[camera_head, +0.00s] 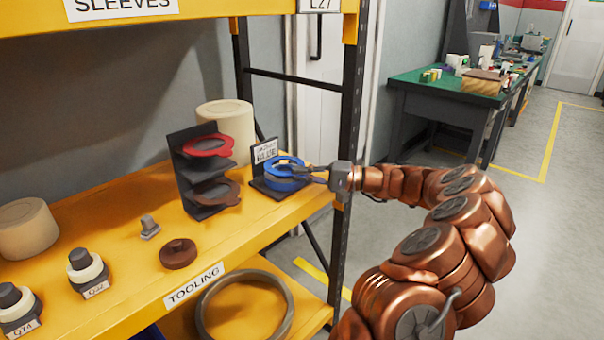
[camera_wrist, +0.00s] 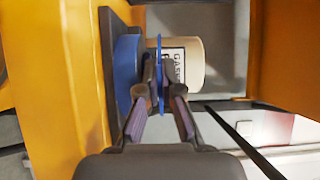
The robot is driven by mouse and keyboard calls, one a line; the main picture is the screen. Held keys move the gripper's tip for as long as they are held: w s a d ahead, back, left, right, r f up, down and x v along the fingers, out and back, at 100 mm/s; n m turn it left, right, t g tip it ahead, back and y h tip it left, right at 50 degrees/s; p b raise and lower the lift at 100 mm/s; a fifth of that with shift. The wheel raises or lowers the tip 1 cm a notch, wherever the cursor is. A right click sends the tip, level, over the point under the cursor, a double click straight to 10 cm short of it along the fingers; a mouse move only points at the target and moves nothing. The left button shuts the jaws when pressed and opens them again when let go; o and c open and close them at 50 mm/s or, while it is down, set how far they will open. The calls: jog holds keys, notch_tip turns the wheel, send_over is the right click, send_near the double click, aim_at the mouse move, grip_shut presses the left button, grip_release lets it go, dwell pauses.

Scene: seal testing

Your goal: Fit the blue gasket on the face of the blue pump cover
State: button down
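The blue pump cover (camera_head: 284,185) sits on a black stand with an upright label plate on the yellow shelf. In the wrist view the cover (camera_wrist: 126,75) is a thick blue disc against the dark base at left. The blue gasket (camera_wrist: 160,75) shows edge-on there as a thin blue strip, between the fingers of my gripper (camera_wrist: 158,78). My gripper (camera_head: 303,172) is shut on the gasket and holds it just above the cover, roughly parallel to its face. A narrow gap shows between them in the wrist view. The fingers hide part of the gasket and cover.
A black rack (camera_head: 190,178) with a red gasket (camera_head: 208,146) and a brown one (camera_head: 218,191) stands left of the cover. A cream cylinder (camera_head: 225,125) is behind. A shelf post (camera_head: 350,120) stands close right of my gripper. Small parts lie at front left.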

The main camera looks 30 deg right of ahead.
jog(key=shift+f, duration=0.3)
dwell(0.4)
jog(key=c, duration=1.2)
grip_release()
jog(key=shift+f, duration=0.1)
jog(key=shift+c, duration=0.2)
jog(key=shift+s+d+b, duration=0.2)
jog(key=shift+s+b, duration=0.05)
jog(key=shift+s, duration=0.55)
jog(key=shift+s+d+b, duration=0.15)
jog(key=shift+s+b, duration=0.1)
jog(key=shift+s, duration=0.55)
jog(key=shift+s+d+b, duration=0.2)
jog(key=shift+s+b, duration=0.05)
jog(key=shift+s, duration=0.55)
